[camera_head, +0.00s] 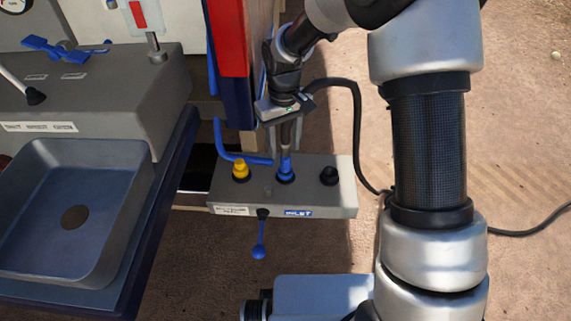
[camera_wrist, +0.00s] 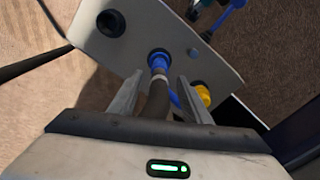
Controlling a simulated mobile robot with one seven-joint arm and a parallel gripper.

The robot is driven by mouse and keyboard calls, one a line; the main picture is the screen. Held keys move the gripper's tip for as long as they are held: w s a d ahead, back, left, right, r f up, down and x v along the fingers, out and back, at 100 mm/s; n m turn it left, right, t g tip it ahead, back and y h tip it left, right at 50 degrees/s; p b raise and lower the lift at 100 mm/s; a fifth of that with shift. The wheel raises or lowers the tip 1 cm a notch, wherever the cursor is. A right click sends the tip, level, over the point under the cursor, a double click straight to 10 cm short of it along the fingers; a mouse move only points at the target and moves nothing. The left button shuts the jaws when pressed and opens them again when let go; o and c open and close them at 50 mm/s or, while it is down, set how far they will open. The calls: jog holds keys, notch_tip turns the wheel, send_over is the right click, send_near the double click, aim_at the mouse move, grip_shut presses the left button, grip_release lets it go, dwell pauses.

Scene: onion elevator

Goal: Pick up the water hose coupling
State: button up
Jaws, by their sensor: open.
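The water hose coupling is a blue fitting (camera_head: 285,172) seated in the middle port of the grey panel (camera_head: 225,196), beside the INLET label. In the wrist view the blue coupling (camera_wrist: 159,63) sits in its round port, with a dark hose (camera_wrist: 156,100) running from it back between my fingers. My gripper (camera_head: 284,118) is above the panel, pointing down over the coupling. In the wrist view my gripper (camera_wrist: 156,88) is open, with one finger on each side of the hose and coupling. I cannot tell whether either finger touches them.
A yellow fitting (camera_head: 240,171) stands left of the coupling, and a dark port (camera_head: 329,175) lies to the right. A blue bent pipe (camera_head: 236,155) runs close behind the yellow fitting. A blue lever (camera_head: 259,240) hangs in front. A sink (camera_head: 110,165) stands left; sandy ground is right.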

aim_at(286, 155)
jog(key=shift+s+d+f+b, duration=0.1)
jog(key=shift+f+b, duration=0.4)
jog(key=shift+f, duration=1.1)
jog(key=shift+s+d+f+b, duration=0.1)
jog(key=shift+f+b, duration=0.4)
jog(key=shift+f, duration=1.05)
jog(key=shift+c, duration=0.2)
jog(key=shift+r, duration=0.1)
grip_shut()
